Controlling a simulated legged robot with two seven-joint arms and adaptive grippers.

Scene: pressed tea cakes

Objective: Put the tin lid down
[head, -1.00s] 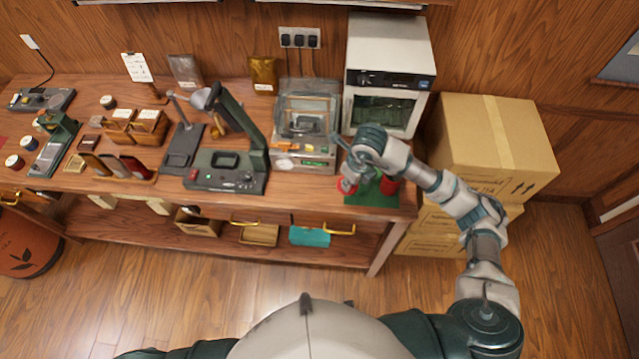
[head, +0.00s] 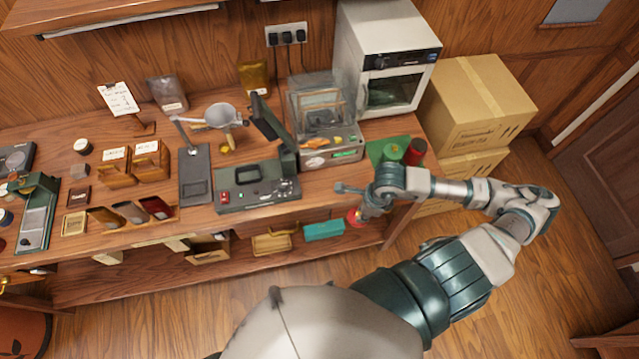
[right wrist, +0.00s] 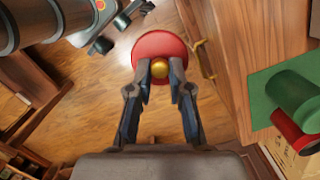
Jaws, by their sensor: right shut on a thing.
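My right gripper (head: 364,212) is shut on the gold knob (right wrist: 160,69) of the red tin lid (right wrist: 160,46). In the head view the lid (head: 354,217) shows as a small red patch under the fingers, partly hidden. The right wrist view shows the lid over the floor, out in front of the bench's drawer fronts. My left gripper is not identifiable in either view.
The wooden bench (head: 330,187) has a green-grey device (head: 257,197) and a glass-cased balance (head: 330,148) left of the mat. A white oven (head: 385,60) stands behind. Cardboard boxes (head: 475,100) are stacked at right. Turquoise (head: 323,230) and wooden trays sit below.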

